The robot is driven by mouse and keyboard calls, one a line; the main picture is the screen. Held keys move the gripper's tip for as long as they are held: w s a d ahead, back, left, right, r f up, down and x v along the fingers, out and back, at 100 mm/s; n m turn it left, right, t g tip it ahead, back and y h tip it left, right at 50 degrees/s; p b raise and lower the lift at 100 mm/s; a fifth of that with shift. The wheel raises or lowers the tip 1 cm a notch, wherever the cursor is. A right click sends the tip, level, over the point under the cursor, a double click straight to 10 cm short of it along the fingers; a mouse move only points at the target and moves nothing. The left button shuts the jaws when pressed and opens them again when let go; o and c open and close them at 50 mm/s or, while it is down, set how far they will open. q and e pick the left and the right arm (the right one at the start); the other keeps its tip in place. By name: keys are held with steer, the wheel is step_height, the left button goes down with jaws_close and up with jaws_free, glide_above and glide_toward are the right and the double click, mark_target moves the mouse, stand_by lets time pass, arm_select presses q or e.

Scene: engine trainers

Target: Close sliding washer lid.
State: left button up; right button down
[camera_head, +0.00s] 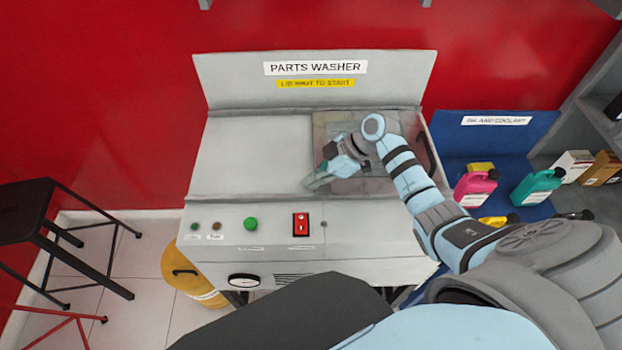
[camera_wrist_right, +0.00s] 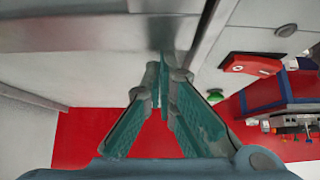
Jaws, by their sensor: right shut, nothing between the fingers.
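The parts washer (camera_head: 300,230) is a grey cabinet with a raised back panel. The left part of its top is a plain pale-grey surface (camera_head: 255,155). The right part is a darker, brownish rectangle (camera_head: 350,128), partly hidden by my right arm. A dark handle-like bar (camera_head: 425,152) lies at its right side. I cannot tell clearly which part is the lid. My right gripper (camera_head: 318,182) is shut and empty, low over the boundary between the pale and dark parts. In the right wrist view its fingertips (camera_wrist_right: 163,72) are together near a grey panel edge; contact is unclear. My left gripper is out of view.
Pink (camera_head: 475,187) and teal jugs (camera_head: 536,187) stand in a blue tray at right. A black stool (camera_head: 50,230) and yellow drum (camera_head: 190,272) stand at left.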

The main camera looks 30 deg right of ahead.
steer(key=shift+d, duration=0.1)
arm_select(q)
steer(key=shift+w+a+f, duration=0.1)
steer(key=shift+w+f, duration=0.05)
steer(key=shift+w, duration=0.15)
arm_select(e)
steer(key=shift+d, duration=0.1)
steer(key=shift+a, duration=0.25)
steer(key=a, duration=0.1)
steer(key=w+a+r+p, duration=0.1)
steer(key=shift+w+a, duration=0.3)
steer(key=v, duration=0.8)
steer(key=shift+s+r, duration=0.1)
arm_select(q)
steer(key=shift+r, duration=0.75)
arm_select(e)
steer(key=shift+s+d+r, duration=0.1)
steer(key=shift+d+r, duration=0.15)
steer(key=shift+r, duration=0.05)
